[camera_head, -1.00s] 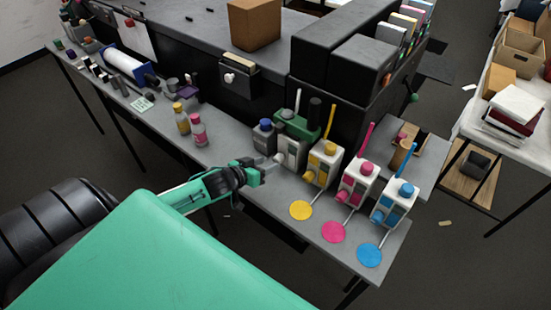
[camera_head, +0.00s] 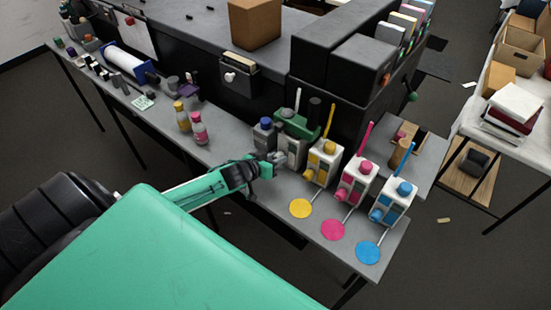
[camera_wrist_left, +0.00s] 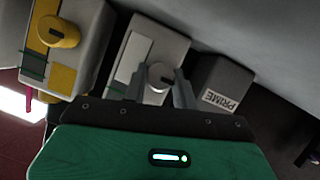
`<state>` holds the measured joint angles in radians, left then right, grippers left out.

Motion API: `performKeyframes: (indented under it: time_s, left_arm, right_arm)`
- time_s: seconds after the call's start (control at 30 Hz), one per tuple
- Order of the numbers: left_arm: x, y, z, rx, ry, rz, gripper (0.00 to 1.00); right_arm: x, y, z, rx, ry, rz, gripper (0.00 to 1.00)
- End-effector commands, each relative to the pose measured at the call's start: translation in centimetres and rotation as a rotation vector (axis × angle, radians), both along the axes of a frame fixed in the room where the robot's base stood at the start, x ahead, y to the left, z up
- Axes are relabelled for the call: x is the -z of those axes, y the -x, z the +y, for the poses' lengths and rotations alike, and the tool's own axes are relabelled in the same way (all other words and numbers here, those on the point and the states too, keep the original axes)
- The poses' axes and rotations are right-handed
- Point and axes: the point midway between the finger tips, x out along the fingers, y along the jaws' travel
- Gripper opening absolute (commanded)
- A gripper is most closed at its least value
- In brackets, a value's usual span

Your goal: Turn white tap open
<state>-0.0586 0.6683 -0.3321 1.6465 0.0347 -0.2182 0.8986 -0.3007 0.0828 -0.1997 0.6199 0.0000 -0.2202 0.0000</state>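The white tap (camera_wrist_left: 161,75) is a round pale knob on the front of the white dispenser (camera_wrist_left: 173,42). In the head view this dispenser (camera_head: 291,152) stands between a blue-capped bottle and the yellow dispenser, and the gripper mostly hides the tap. My left gripper (camera_head: 276,160) reaches the dispenser's front from the left. In the left wrist view its two grey fingers (camera_wrist_left: 162,82) are apart, one on each side of the tap, close to it. I cannot tell whether they touch it. My right gripper is not in view.
The yellow dispenser (camera_head: 323,162), magenta dispenser (camera_head: 354,181) and blue dispenser (camera_head: 391,202) stand to the right, with coloured discs before them. The blue-capped bottle (camera_head: 264,138) is close on the left; its PRIME label (camera_wrist_left: 220,99) shows in the wrist view. Two small bottles (camera_head: 199,129) stand farther left.

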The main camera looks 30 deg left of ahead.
Motion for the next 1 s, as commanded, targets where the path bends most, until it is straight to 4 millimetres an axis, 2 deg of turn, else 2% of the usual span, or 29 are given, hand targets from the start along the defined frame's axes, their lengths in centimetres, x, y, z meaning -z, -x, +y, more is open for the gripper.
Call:
performKeyframes:
  time_s: [0.03, 0.07, 0.1, 0.47, 0.67, 1.0]
  left_arm:
    - [0.0, 0.01, 0.0, 0.0, 0.0, 0.0, 0.13]
    - [0.0, 0.01, 0.0, 0.0, 0.0, 0.0, 0.07]
    - [0.0, 0.01, 0.0, 0.0, 0.0, 0.0, 0.05]
    - [-0.09, 0.03, -0.11, -0.001, -0.06, -0.005, 0.05]
    - [-0.13, 0.04, -0.21, -0.002, -0.188, -0.015, 0.05]
    - [0.15, 0.08, -0.44, -0.002, -0.502, -0.039, 0.05]
  right_arm:
    - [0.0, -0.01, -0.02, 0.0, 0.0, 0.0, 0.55]
    - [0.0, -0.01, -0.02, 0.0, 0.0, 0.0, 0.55]
    - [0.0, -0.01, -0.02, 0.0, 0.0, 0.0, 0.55]
    - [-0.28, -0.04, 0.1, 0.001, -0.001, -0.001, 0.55]
    - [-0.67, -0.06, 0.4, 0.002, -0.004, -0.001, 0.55]
    - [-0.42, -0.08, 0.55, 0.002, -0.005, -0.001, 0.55]
